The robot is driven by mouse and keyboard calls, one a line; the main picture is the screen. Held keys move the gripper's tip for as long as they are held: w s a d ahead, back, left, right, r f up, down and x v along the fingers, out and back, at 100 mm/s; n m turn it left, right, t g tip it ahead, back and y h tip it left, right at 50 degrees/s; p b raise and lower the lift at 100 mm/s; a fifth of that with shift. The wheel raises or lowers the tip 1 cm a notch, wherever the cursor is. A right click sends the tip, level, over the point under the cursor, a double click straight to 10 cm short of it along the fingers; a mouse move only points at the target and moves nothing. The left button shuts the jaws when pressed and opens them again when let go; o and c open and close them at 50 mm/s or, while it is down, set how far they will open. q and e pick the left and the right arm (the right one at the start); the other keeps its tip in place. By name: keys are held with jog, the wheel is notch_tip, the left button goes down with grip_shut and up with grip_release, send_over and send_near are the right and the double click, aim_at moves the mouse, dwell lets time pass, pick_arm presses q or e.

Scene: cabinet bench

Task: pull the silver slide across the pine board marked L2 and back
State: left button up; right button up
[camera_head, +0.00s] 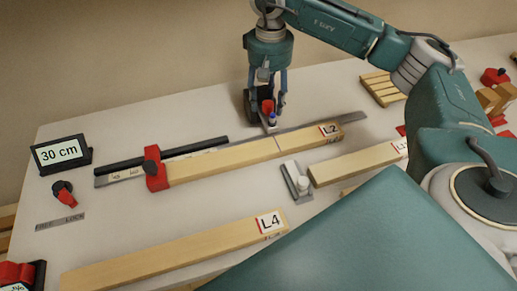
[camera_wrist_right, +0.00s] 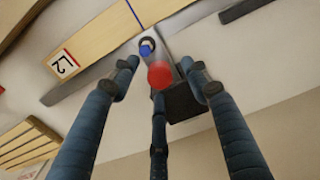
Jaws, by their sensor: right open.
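The pine board marked L2 (camera_head: 225,163) lies across the bench along a grey metal fence (camera_head: 345,118); its labelled end also shows in the wrist view (camera_wrist_right: 105,35). The silver slide (camera_wrist_right: 181,46) sits at the board's far edge and carries a blue-topped post and a red ball (camera_wrist_right: 160,74). In the head view the red ball (camera_head: 267,106) shows between the fingers. My right gripper (camera_head: 266,92) points down over the slide, its fingers open and spread around the ball. Whether they touch it I cannot tell. My left gripper is not in view.
A red clamp stop (camera_head: 155,170) sits at the board's left end, near a 30 cm display (camera_head: 60,152) and a red-black knob (camera_head: 65,194). Board L4 (camera_head: 170,252) lies in front.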

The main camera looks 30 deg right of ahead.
jog(key=shift+r+p, duration=2.25)
jog(key=shift+r, duration=1.65)
jog(key=shift+f, duration=0.1)
